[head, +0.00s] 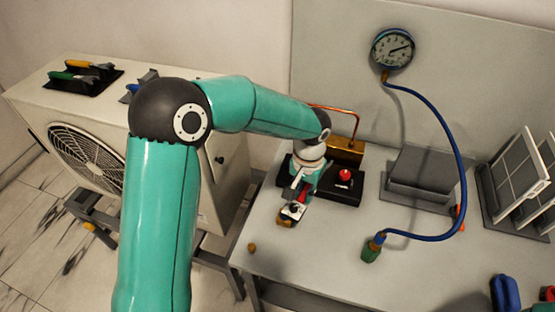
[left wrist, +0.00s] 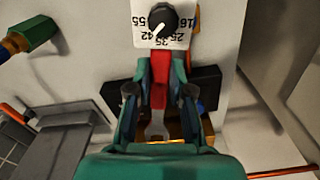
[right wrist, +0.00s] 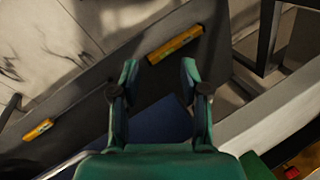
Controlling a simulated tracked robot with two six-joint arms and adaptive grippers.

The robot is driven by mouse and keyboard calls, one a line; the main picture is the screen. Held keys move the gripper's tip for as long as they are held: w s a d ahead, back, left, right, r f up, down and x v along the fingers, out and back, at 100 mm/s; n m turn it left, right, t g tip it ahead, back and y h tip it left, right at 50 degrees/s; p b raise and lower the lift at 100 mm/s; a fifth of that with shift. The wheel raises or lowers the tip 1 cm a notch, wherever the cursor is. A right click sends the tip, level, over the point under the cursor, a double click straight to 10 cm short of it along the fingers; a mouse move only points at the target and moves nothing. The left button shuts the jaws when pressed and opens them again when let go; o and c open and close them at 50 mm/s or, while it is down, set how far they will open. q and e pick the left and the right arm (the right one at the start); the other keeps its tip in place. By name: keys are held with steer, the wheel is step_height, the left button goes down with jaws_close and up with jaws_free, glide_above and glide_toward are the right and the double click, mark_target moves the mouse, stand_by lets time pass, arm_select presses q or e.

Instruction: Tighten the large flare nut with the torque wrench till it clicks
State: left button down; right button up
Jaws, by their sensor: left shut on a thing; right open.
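My left gripper (head: 301,190) is shut on the torque wrench (left wrist: 159,90), around its red part. The wrench's dial end, with a black knob and a white number plate (left wrist: 180,40), lies beyond the fingertips in the left wrist view. Its grey open jaw (left wrist: 157,128) lies toward the brass block (head: 345,151), which carries a copper pipe (head: 340,108). The brass block also shows in the left wrist view (left wrist: 207,128), partly behind the gripper. I cannot make out the large flare nut or whether the jaw touches it. My right gripper (right wrist: 158,80) is open and empty, outside the head view.
A black base with a red button (head: 345,174) is beside the left gripper. A pressure gauge (head: 392,48) feeds a blue hose (head: 463,170) ending in a green fitting (head: 372,252). A grey stepped block (head: 420,172) and a panel rack (head: 515,185) stand right. The front bench is mostly clear.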

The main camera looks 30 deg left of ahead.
arm_select(q)
steer(key=shift+w+a+f+b, duration=0.2)
steer(key=shift+w+b, duration=0.05)
steer(key=shift+b, duration=0.15)
steer(key=w+a+b, duration=0.4)
steer(key=a+b, duration=0.5)
steer(key=b, duration=0.1)
steer(key=shift+w+a+r, duration=0.25)
steer(key=shift+a+r, duration=0.1)
steer(key=shift+r, duration=0.1)
